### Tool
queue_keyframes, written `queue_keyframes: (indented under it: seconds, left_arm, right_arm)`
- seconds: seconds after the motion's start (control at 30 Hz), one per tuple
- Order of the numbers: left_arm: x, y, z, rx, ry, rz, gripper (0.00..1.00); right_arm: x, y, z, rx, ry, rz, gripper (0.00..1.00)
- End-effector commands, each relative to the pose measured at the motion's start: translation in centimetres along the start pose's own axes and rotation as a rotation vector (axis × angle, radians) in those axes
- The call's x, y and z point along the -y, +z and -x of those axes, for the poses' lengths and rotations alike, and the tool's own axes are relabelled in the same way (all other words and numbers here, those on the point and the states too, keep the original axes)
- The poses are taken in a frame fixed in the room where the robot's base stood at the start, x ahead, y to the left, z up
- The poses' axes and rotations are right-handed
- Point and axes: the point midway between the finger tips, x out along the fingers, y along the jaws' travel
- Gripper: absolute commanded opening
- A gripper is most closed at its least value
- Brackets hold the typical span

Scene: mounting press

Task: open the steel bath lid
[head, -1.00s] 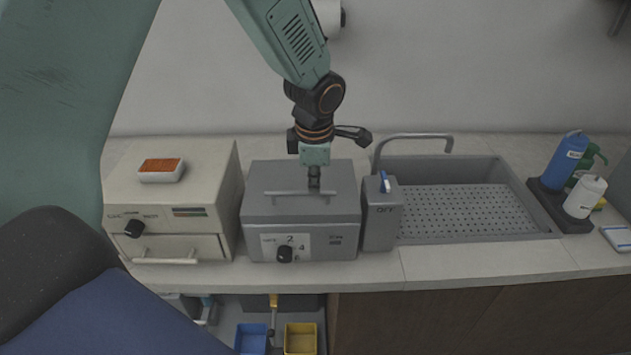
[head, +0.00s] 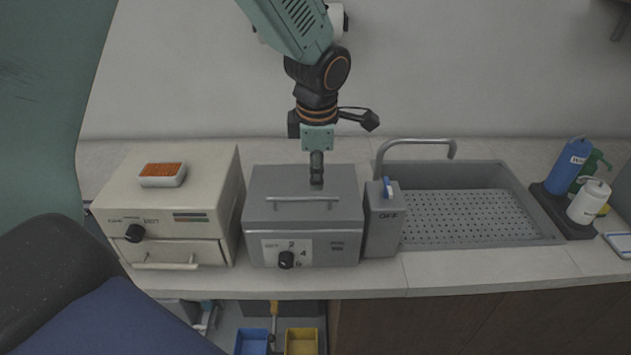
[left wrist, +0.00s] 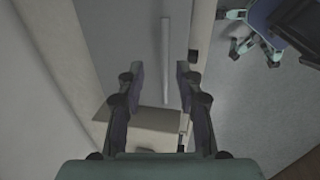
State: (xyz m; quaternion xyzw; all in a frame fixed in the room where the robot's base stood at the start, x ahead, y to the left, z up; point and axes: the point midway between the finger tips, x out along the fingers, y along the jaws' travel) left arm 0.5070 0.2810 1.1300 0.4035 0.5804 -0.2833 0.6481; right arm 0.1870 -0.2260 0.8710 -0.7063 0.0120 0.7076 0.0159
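The steel bath is a grey box (head: 347,248) on the counter in the head view, with a numbered dial (head: 286,259) on its front. Its lid (head: 265,182) lies shut on top and carries a bar handle (head: 280,199). My left gripper (head: 317,183) points down just above and behind the handle, right of its middle. In the left wrist view the fingers of my left gripper (left wrist: 160,75) stand apart, and the pale handle bar (left wrist: 165,45) shows in line with the gap between them. I see no contact with it. My right gripper is not in view.
A grey switch box (head: 383,230) marked OFF adjoins the bath's right side. Beyond it are a sink (head: 520,190) with a faucet (head: 415,143) and bottles (head: 590,200).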

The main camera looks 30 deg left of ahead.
Motion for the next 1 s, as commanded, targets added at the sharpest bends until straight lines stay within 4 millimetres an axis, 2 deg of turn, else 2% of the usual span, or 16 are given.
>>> queue_keyframes:
  seconds: [0.03, 0.2, 0.4, 1.0]
  left_arm:
    - [-0.1, 0.1, 1.3, 0.001, 0.005, -0.002, 0.36]
    - [0.0, 0.1, 4.4, 0.000, 0.003, -0.001, 0.36]
    - [0.1, 0.1, 6.6, -0.002, 0.000, -0.002, 0.36]
    - [0.1, 0.1, 7.1, -0.003, -0.001, -0.002, 0.36]
  right_arm:
    - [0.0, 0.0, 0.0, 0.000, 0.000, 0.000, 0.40]
    - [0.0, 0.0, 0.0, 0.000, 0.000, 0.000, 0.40]
    - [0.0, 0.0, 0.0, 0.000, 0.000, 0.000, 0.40]
    - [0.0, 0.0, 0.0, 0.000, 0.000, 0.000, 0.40]
